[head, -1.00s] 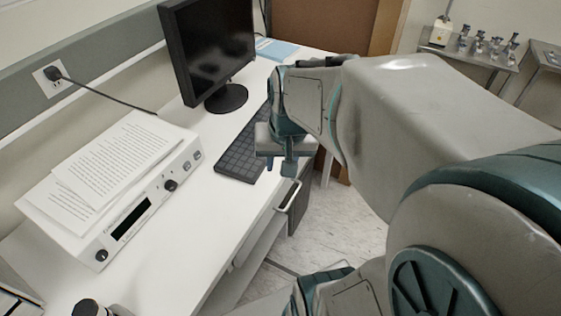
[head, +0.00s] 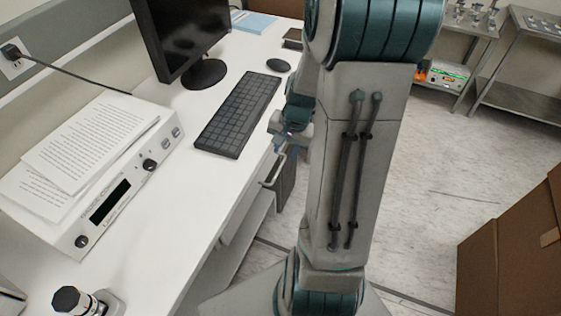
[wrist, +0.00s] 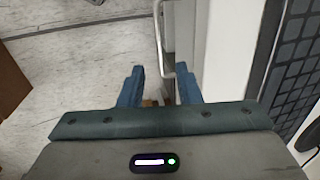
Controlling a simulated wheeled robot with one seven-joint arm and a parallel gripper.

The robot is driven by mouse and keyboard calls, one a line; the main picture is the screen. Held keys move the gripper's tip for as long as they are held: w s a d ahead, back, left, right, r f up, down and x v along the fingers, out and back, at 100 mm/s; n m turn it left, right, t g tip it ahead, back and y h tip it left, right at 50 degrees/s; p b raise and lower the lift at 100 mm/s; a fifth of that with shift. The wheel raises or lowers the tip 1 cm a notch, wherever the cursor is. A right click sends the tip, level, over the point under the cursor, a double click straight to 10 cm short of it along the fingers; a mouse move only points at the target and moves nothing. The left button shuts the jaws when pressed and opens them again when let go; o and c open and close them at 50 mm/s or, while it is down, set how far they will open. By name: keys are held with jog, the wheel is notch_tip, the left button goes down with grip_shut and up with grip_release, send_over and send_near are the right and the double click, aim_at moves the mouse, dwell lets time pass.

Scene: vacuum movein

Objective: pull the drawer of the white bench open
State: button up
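The white bench (head: 215,200) runs along the left in the head view. Its drawer (head: 250,195) is under the top, with a pale bar handle (head: 273,172) on the front. The drawer looks shut. My gripper (head: 287,143) is beside the bench edge near the handle, partly hidden by my arm. In the wrist view my gripper (wrist: 160,72) is open, with two blue fingers apart. The handle (wrist: 159,38) runs down toward the gap between the fingertips. I cannot tell whether the fingers touch it.
On the bench are a keyboard (head: 238,115), monitor (head: 185,40), mouse (head: 278,65) and a white instrument (head: 120,190) with papers on top. A brown box (head: 515,245) stands at right. The floor (head: 440,170) between is clear.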

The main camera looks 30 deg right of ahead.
aim_at(280, 167)
jog(key=f, duration=0.4)
jog(key=w+a+f, duration=0.1)
jog(key=f, duration=0.2)
grip_shut()
